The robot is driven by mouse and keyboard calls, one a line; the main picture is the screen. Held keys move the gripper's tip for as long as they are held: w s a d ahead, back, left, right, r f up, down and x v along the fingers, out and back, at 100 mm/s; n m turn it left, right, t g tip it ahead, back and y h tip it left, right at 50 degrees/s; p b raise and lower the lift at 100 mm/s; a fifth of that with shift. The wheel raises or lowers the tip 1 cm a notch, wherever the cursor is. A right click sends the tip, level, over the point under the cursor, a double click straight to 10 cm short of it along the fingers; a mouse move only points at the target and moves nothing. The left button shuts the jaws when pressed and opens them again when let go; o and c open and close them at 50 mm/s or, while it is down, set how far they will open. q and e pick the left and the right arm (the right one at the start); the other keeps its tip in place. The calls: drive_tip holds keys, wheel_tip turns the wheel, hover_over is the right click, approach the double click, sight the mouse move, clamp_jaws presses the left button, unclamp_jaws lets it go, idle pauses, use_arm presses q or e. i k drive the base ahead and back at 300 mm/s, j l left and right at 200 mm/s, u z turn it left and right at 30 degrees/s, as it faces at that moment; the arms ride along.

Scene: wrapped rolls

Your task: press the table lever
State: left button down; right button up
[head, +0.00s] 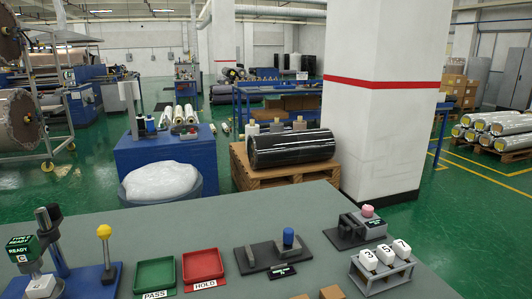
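A lever with a yellow ball knob (104,232) stands upright on a blue base plate (96,283) at the left of the grey-green table (215,233). On the same plate is a dark post device (56,240) with a small sign reading READY (20,246) and a white block (38,286) below it. A black fixture with a blue cylinder (288,238) sits mid-table. A black fixture with a pink knob (367,211) is at the right. Which one is the task's lever is not labelled; the yellow-knobbed one looks most like a lever. Neither gripper shows.
A green PASS tray (155,275) and a red HOLD tray (202,266) lie right of the yellow-knobbed lever. A rack of numbered white blocks (385,272) stands at the right. Brown blocks (331,292) sit at the bottom edge. The table's back strip is clear.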

sight(104, 232)
drive_tip(key=i+l+u, duration=0.15)
drive_tip(key=l+u, duration=0.3)
drive_tip(key=l, duration=0.45)
drive_tip(key=l+u, duration=0.4)
drive_tip(key=l, duration=0.5)
